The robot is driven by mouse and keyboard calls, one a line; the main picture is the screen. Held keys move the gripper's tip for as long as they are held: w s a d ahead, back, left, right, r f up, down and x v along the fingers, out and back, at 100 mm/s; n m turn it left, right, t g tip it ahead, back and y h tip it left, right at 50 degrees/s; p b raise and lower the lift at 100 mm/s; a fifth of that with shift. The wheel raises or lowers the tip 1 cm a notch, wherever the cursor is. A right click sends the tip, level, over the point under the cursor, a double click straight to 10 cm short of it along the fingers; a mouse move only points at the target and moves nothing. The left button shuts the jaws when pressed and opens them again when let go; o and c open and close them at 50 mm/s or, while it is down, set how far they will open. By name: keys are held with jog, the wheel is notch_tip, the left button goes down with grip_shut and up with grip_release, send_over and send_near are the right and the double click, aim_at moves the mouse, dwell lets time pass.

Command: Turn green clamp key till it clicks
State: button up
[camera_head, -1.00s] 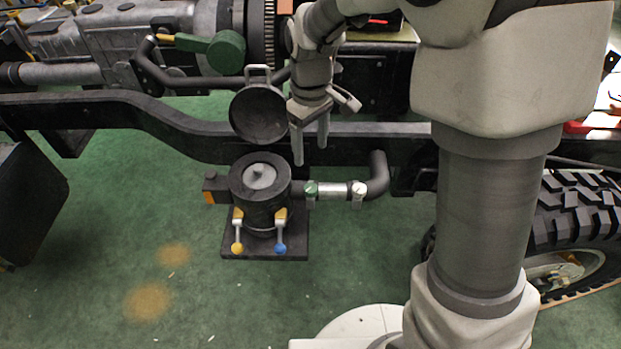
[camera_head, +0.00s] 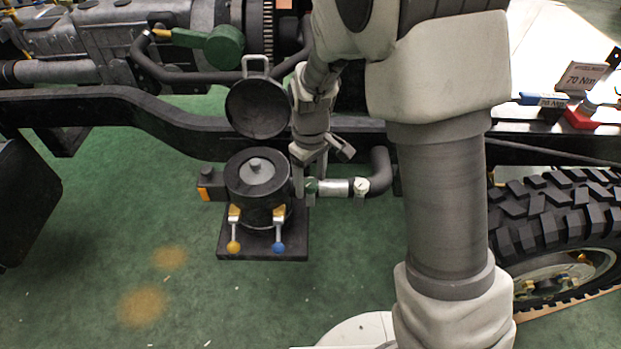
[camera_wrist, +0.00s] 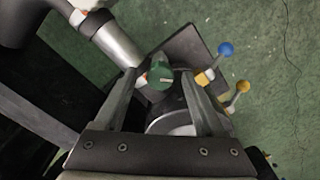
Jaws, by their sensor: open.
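The green clamp key (camera_head: 311,186) sits on the joint between the black round housing (camera_head: 257,178) and the silver pipe (camera_head: 335,187). In the head view my gripper (camera_head: 303,193) partly hides it. In the wrist view the green key (camera_wrist: 160,76) is a round knob with a pale line on its face. The two fingers of my gripper (camera_wrist: 160,80) stand apart, one on each side of the key. I cannot tell whether either finger touches it.
A white key (camera_head: 361,186) is farther right on the pipe, by the black elbow (camera_head: 381,168). Levers with yellow (camera_head: 233,247) and blue (camera_head: 279,247) knobs stick out in front of the housing. Its round lid (camera_head: 258,107) stands open behind. The green floor in front is clear.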

grip_shut()
jog(key=shift+r+m, duration=0.1)
jog(key=shift+m, duration=0.2)
jog(key=m+p, duration=0.3)
jog(key=m, duration=0.1)
jog(key=shift+r, duration=0.1)
jog(key=m+p, duration=0.2)
jog(key=m, duration=0.2)
jog(key=shift+m+p, duration=0.3)
jog(key=shift+m, duration=0.1)
jog(key=shift+m+p, duration=0.55)
jog(key=shift+m, duration=0.55)
grip_release()
